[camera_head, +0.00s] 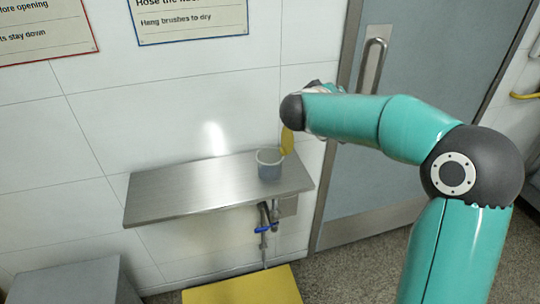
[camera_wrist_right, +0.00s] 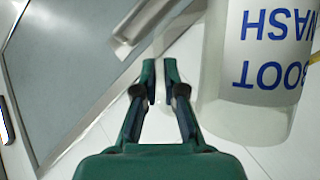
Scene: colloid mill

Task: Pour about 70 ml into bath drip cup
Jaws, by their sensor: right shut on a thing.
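A small grey cup (camera_head: 269,165), open at the top, stands upright near the right end of a steel wall shelf. In the wrist view my right gripper (camera_wrist_right: 161,72) is shut, its fingertips close together. Beside it on the right is a pale, rounded container (camera_wrist_right: 245,120) with blue BOOT WASH lettering upside down in the picture. The gripped part is hard to make out. In the head view the right arm's wrist hides the gripper and most of what it holds. A yellow shape (camera_head: 287,140) hangs just right of the cup; I cannot tell what it is.
The steel shelf (camera_head: 170,195) is clear left of the cup. A blue-handled valve (camera_head: 265,228) sits below it. A yellow surface (camera_head: 245,288) and a grey box (camera_head: 70,284) are lower down. A grey door (camera_head: 430,70) with a handle is at the right.

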